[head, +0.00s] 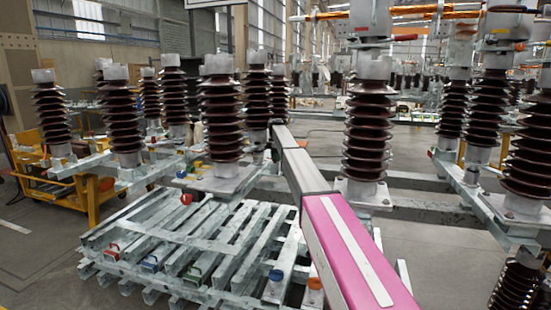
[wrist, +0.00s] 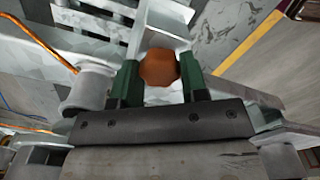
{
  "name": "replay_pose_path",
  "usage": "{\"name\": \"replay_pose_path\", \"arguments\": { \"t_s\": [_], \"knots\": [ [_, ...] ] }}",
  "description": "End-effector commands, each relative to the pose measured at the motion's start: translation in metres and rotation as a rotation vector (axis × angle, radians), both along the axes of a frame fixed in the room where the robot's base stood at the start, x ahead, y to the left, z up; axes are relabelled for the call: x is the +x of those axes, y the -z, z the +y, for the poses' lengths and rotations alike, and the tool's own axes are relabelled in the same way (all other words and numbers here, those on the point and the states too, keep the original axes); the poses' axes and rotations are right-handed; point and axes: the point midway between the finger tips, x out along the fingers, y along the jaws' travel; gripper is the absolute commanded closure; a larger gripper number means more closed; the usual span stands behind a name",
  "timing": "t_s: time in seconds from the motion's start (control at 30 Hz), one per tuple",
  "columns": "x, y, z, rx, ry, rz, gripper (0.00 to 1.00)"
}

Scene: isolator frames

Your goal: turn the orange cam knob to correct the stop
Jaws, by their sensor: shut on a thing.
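An orange cam knob (wrist: 160,68) with a faceted, rounded outline sits between the two dark green fingers of my gripper (wrist: 161,74) in the wrist view. The fingers are closed on its left and right sides. Its underside and mount are hidden by the gripper body. In the head view my arm reaches away toward the middle insulator row, and the gripper's fingers are hidden there. An orange-capped part (head: 315,284) shows low in the head view beside a blue-capped one (head: 275,276). I cannot tell how the stop stands.
Tall brown ribbed insulators (head: 221,115) stand on grey steel beams on both sides of my arm. A slatted grey pallet (head: 170,240) bears small red, blue and green handled parts. A yellow cart (head: 75,195) stands at left. Bare floor shows at right.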

Motion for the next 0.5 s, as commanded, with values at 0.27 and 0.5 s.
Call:
{"name": "replay_pose_path", "arguments": {
  "t_s": [0.27, 0.5],
  "knots": [
    [-0.0001, -0.0004, 0.0002, 0.0, 0.253, 0.0, 0.83],
    [-0.0004, -0.0004, 0.0001, 0.0, 0.482, 0.0, 0.83]
  ]
}}
